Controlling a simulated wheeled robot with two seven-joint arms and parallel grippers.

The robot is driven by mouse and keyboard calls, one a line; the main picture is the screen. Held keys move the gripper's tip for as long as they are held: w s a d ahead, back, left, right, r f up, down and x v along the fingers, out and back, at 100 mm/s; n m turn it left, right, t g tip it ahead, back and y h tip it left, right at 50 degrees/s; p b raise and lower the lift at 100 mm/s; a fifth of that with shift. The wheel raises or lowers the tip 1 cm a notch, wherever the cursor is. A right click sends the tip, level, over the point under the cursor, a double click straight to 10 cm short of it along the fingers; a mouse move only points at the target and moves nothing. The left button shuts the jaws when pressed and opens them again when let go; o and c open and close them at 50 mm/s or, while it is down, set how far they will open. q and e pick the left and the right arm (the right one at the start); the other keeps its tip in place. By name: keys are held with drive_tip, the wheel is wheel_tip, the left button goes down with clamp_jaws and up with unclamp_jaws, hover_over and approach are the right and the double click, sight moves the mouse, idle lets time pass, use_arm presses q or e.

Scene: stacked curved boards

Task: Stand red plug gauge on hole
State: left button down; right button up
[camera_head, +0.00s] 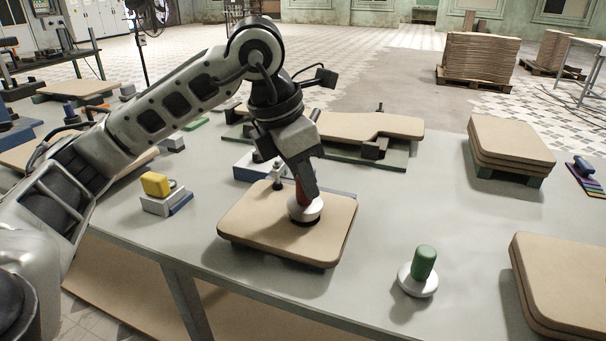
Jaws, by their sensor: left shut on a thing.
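My left gripper (306,190) comes down from above and is shut on the red plug gauge (299,197). Only a sliver of its red handle shows between the fingers. Its round pale base (305,212) is at the top face of a curved tan board (255,222), right of the board's middle. The gauge looks upright. The hole is not visible, and I cannot tell whether the base touches the board. My right gripper is not in view.
A green plug gauge (424,262) stands on the grey table (380,215) at front right. A yellow-topped block (156,184) is left of the board. Board stacks (508,140) stand on the right, and a fixture with a board (365,126) is behind.

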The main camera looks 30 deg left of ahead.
use_arm(q)
drive_tip(key=shift+f+b, duration=0.8)
drive_tip(key=shift+f, duration=0.15)
idle(0.4)
drive_tip(key=c, duration=1.1)
unclamp_jaws()
